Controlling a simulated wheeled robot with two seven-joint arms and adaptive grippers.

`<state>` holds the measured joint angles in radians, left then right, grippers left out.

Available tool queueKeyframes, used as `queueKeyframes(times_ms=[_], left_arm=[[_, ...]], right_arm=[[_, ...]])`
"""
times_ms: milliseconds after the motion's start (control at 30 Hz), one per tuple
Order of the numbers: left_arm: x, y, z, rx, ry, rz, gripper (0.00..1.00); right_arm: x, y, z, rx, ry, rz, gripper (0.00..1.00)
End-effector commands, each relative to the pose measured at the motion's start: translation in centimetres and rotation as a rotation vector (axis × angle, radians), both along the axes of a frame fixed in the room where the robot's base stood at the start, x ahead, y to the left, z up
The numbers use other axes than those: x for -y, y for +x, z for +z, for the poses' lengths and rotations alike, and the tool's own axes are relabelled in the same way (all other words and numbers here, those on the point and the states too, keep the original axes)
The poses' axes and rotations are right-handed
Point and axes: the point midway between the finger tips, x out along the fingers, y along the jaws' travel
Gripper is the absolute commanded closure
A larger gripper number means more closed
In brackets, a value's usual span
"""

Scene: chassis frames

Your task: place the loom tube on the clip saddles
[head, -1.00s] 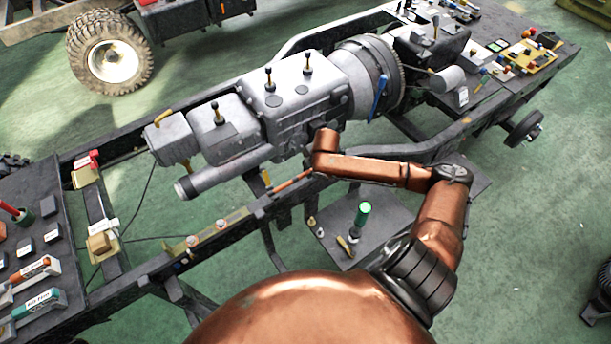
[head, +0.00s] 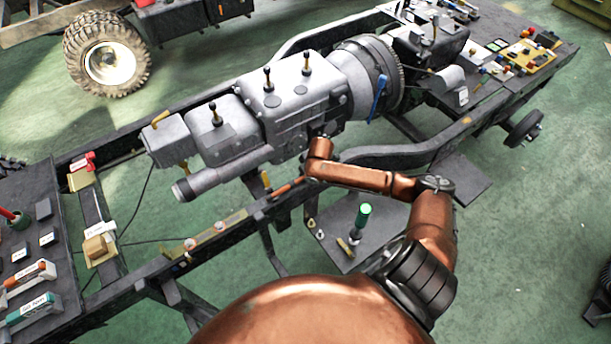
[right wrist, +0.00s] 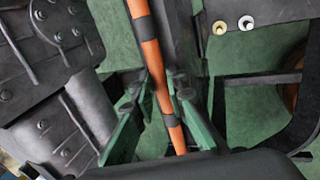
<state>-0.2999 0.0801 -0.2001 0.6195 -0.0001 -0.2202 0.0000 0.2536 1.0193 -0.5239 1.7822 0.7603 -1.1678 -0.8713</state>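The loom tube, an orange rod with dark bands, crosses the right wrist view (right wrist: 150,52) from the top to the lower middle. In the head view a short orange length of it (head: 288,187) shows along the near chassis rail. My right gripper (right wrist: 158,92) has its two green fingers apart on either side of the tube, with a gap visible at the left finger. In the head view the copper wrist hides its fingers. Two small round fittings, perhaps the clip saddles, sit on a yellowish strip (head: 205,237) on the rail. My left gripper is not in view.
A grey gearbox (head: 295,105) stands close behind the rail and my right wrist. A low dark shelf (head: 335,245) with a green-topped cylinder (head: 363,214) lies below my right forearm. A dark tray (head: 40,245) with labelled boxes is at left. Green floor surrounds the frame.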

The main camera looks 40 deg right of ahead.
Motion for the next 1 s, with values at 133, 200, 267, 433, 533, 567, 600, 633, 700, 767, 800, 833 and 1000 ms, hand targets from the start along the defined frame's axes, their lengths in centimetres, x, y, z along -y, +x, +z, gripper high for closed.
queueKeyframes(times_ms=[133,200,267,433,533,567,600,633,700,767,800,833,1000], left_arm=[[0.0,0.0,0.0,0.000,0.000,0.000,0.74],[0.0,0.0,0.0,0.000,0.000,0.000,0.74],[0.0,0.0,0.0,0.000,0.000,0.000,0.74],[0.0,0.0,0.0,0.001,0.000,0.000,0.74],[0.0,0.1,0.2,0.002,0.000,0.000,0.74],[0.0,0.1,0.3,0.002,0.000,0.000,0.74],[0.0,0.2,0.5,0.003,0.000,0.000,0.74],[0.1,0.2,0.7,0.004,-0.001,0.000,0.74],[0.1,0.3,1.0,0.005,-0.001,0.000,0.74],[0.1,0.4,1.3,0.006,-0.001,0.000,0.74],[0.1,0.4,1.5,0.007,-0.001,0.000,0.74],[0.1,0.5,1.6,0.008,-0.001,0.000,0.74],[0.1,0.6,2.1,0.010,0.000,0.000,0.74]], right_arm=[[0.0,0.0,0.0,0.000,0.000,0.000,0.80],[0.0,0.0,0.0,-0.001,0.000,0.000,0.80],[0.0,0.0,0.0,-0.001,0.000,0.000,0.80],[0.0,0.0,0.2,-0.001,0.000,0.000,0.80],[0.0,-0.3,1.1,0.001,0.000,0.000,0.80],[0.0,-0.4,1.6,0.001,0.000,0.001,0.80],[0.0,-0.6,2.3,0.002,-0.001,0.001,0.80],[0.0,-0.8,2.8,0.002,-0.002,0.002,0.80],[-0.1,-1.3,4.3,0.002,-0.003,0.001,0.80],[-0.1,-1.7,5.6,0.003,-0.002,0.003,0.80],[-0.2,-2.0,6.4,0.002,-0.003,0.001,0.80],[-0.2,-2.2,7.0,0.002,-0.003,0.001,0.80],[-0.4,-3.2,9.8,0.002,-0.001,0.001,0.80]])
